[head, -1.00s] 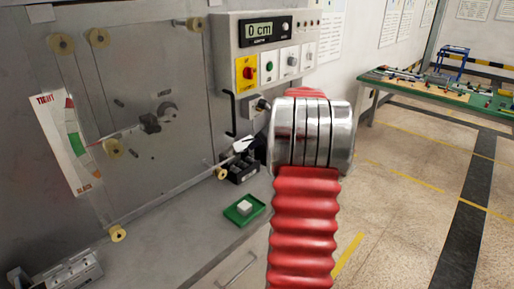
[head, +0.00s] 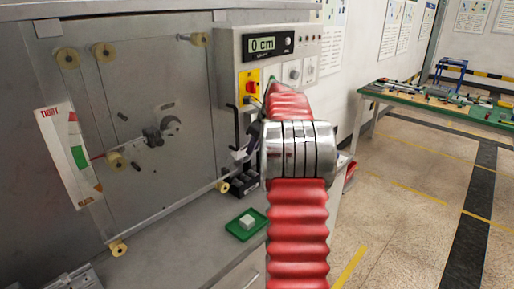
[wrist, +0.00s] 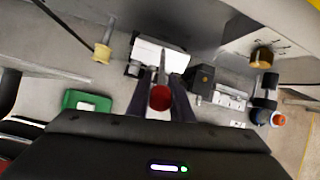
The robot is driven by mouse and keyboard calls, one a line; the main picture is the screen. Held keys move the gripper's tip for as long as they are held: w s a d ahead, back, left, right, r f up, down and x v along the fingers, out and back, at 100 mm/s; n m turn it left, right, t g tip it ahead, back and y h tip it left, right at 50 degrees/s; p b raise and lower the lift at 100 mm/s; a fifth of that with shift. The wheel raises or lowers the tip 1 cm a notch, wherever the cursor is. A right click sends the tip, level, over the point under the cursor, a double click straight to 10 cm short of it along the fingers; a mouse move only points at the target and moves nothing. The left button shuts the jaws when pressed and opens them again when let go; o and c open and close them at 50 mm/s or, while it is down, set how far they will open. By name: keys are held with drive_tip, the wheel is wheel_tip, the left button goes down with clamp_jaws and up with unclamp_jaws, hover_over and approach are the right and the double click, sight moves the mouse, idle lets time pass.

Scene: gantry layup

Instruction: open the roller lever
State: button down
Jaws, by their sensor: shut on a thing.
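The roller lever shows in the wrist view as a thin metal rod with a red round knob (wrist: 160,97). The rod runs away from the knob toward a white block (wrist: 150,51). The dark fingers of my gripper (wrist: 161,104) stand on either side of the knob and are shut on it. In the head view my gripper (head: 249,145) is a small dark shape at the machine's right side, below the control box. My red arm and its silver ring partly cover it there, and the knob cannot be made out.
The control box (head: 290,84) with a "0 cm" display is just above my gripper. A black bent rod (head: 233,116) hangs beside it. A green tray (head: 239,232) with a white block sits on the bench below. Yellow rollers (head: 222,187) line the machine panel. Open floor lies to the right.

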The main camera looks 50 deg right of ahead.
drive_tip(key=shift+a+f, duration=0.15)
drive_tip(key=shift+f, duration=0.05)
drive_tip(key=c, duration=1.6)
unclamp_jaws()
drive_tip(key=shift+w, duration=0.1)
drive_tip(key=shift+o, duration=0.2)
drive_tip(key=shift+r, duration=0.1)
drive_tip(key=v, duration=1.3)
drive_tip(key=shift+r, duration=0.3)
